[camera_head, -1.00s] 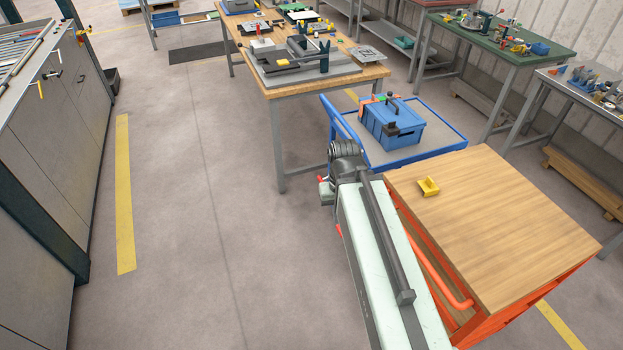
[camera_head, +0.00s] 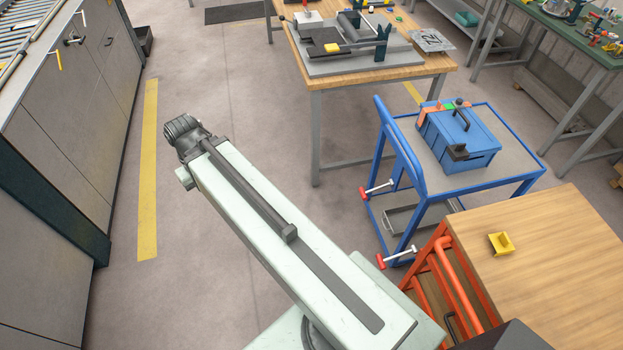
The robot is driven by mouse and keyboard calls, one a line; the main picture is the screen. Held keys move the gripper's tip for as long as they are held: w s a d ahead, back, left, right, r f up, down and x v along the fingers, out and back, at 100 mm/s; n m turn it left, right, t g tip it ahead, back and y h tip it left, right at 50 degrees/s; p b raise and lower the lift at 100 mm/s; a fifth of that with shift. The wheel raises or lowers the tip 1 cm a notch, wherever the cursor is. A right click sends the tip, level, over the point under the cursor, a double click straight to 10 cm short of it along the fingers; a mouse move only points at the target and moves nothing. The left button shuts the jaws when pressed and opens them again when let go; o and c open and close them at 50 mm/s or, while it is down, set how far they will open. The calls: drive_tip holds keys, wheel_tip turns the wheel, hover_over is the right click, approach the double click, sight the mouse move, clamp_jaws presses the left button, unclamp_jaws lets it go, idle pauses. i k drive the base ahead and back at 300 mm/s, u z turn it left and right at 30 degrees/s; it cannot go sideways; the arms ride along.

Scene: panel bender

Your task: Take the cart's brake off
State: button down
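A blue cart (camera_head: 470,186) with a raised blue handle at its left end stands right of centre. Two levers with red grips stick out at its left side: an upper lever (camera_head: 378,188) and a lower lever (camera_head: 396,257) near the floor. Which of them is the brake, and its setting, I cannot tell. My arm reaches from the bottom toward the upper left and ends in a dark ribbed joint, well left of the levers. No gripper fingers show.
A blue toolbox (camera_head: 458,137) sits on the cart. An orange-framed, wood-topped bench (camera_head: 560,240) with a yellow block (camera_head: 501,244) stands close in front. A wooden worktable (camera_head: 405,75) is behind. Grey cabinets (camera_head: 70,120) line the left. Floor between cabinets and cart is free.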

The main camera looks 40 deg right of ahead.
sight(362, 192)
drive_tip(key=u, duration=0.4)
drive_tip(key=i, duration=1.05)
drive_tip(key=u, duration=5.9)
drive_tip(key=i, duration=0.6)
drive_tip(key=z, duration=5.7)
